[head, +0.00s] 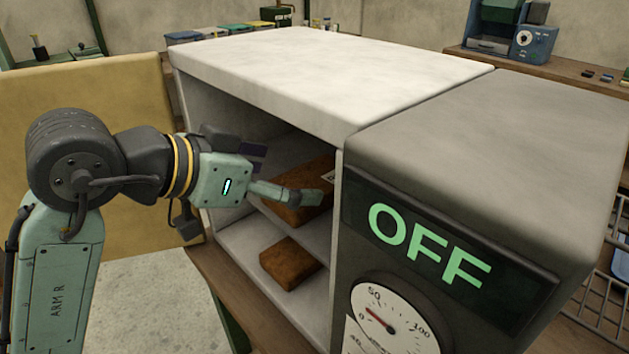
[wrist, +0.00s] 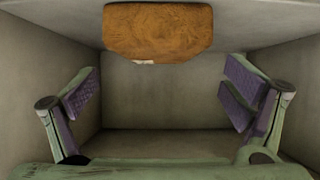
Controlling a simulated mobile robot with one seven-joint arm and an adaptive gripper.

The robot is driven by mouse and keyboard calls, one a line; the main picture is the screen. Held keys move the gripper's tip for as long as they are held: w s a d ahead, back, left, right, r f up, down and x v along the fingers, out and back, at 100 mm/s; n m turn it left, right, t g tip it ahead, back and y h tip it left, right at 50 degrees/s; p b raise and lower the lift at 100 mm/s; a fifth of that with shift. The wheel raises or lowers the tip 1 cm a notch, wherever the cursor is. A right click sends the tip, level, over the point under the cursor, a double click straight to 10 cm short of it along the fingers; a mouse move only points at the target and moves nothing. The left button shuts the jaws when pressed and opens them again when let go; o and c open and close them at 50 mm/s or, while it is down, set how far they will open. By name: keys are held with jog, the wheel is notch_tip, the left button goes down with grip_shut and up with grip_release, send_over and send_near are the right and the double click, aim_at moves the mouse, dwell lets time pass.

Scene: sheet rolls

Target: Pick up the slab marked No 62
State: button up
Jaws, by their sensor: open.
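A brown slab (head: 313,173) lies on the upper shelf of the open cabinet; a small pale label shows at its right edge, too small to read. A second brown slab (head: 290,263) lies on the cabinet floor below, with no marking visible. I cannot tell which is No 62. My gripper (head: 285,174) reaches into the upper compartment, its near finger covering part of the upper slab. In the wrist view my gripper (wrist: 160,82) is open and empty, its purple-padded fingers wide apart. One slab (wrist: 158,32) shows at the top middle, with a pale patch on its lower edge.
The cabinet (head: 330,75) has close side walls and a shelf (head: 262,222) between its levels. A grey control box (head: 480,170) reading OFF, with a dial (head: 395,320), adjoins on the right. A tan panel (head: 90,150) stands at left. A wire rack (head: 598,305) is at far right.

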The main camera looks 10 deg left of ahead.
aim_at(315, 176)
jog(key=shift+p+x, duration=0.9)
jog(key=shift+x, duration=2.2)
jog(key=shift+d, duration=0.1)
jog(key=shift+c, duration=0.4)
jog(key=c, duration=1.5)
jog(key=shift+r, duration=0.1)
jog(key=shift+c, duration=0.2)
jog(key=shift+r, duration=0.15)
